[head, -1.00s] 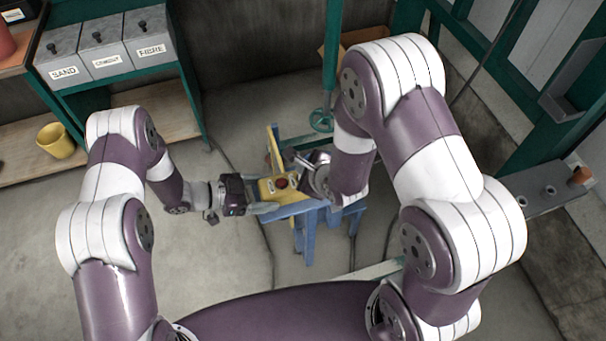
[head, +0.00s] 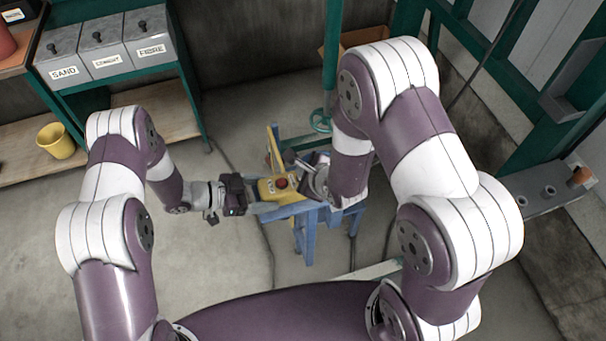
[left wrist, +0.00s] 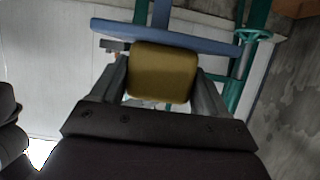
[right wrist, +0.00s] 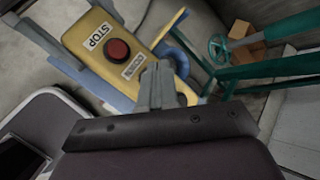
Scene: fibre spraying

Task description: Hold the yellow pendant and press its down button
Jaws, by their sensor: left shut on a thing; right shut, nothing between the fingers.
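The yellow pendant (head: 268,190) has a red button and a STOP label, which show in the right wrist view (right wrist: 92,50). A second label below the button is too blurred to read surely. My left gripper (head: 262,207) is shut on the pendant; in the left wrist view its fingers flank the yellow body (left wrist: 163,73). My right gripper (right wrist: 158,75) is shut and empty. Its fingertips are over the pendant's lower part, beside the second label, and hide what lies beneath them. I cannot tell whether they touch it. The down button is not clearly visible.
A blue stand (head: 306,235) is under and beside the pendant. A green post with a handwheel (head: 321,121) rises behind it. Labelled grey bins (head: 104,60) and a yellow bucket (head: 56,141) are at the left. A green frame (head: 545,135) stands at the right.

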